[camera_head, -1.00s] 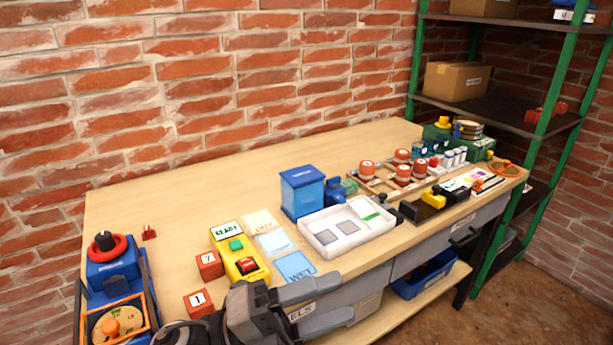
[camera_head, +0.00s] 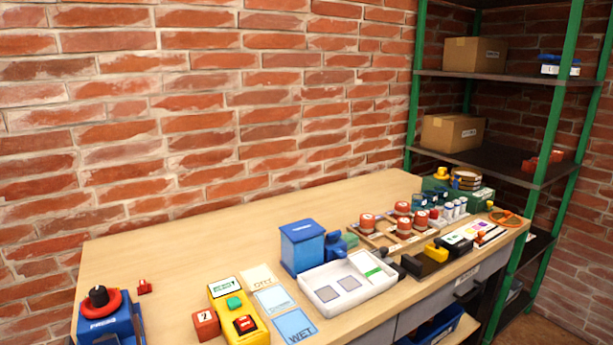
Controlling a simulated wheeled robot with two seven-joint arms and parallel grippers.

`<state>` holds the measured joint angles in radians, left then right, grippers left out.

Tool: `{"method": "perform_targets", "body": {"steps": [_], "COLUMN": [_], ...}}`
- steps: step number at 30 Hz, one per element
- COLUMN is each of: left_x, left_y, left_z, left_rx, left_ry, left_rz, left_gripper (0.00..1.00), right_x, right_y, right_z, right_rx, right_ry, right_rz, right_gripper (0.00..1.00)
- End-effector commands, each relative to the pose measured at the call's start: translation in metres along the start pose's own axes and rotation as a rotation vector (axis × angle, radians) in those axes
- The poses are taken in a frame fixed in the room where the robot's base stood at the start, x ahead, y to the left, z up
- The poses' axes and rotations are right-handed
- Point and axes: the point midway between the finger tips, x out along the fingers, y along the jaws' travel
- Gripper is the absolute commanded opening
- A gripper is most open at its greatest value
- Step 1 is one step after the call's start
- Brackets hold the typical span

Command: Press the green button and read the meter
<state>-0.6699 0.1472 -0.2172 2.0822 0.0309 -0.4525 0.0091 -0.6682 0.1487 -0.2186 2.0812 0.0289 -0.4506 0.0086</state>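A yellow meter box (camera_head: 250,338) stands at the front left of the bench, partly cut off by the lower edge. It has a pale display (camera_head: 225,287) at its far end, with greenish text too small to read. The green button (camera_head: 234,303) sits in its middle, with nothing touching it. A red switch (camera_head: 245,324) is nearer the front. Neither of my grippers is in view.
A red block marked 2 (camera_head: 206,324) stands left of the meter; DRY and WET cards (camera_head: 295,327) lie to its right. A white tray (camera_head: 325,307), blue box (camera_head: 302,247) and red-topped weights stand farther right. The back left bench is clear.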

Motion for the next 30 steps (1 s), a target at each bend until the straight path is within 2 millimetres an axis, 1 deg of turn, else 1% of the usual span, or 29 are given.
{"method": "perform_targets", "body": {"steps": [1, 2, 3, 4, 30], "left_x": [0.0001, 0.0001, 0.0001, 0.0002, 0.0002], "left_y": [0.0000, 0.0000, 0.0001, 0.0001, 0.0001], "left_z": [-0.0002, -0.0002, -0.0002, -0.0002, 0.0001], "left_rx": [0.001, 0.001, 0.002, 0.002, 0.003], "left_ry": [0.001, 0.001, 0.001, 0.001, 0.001], "left_rz": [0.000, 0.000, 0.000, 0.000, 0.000], "left_gripper": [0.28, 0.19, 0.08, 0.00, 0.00], "right_x": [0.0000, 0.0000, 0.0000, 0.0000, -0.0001], "right_y": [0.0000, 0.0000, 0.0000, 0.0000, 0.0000], "right_z": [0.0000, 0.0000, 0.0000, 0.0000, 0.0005], "right_rx": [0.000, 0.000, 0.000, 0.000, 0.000], "right_ry": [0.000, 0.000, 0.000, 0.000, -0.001], "right_rz": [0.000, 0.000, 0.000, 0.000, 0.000], "right_gripper": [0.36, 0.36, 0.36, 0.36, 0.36]}}
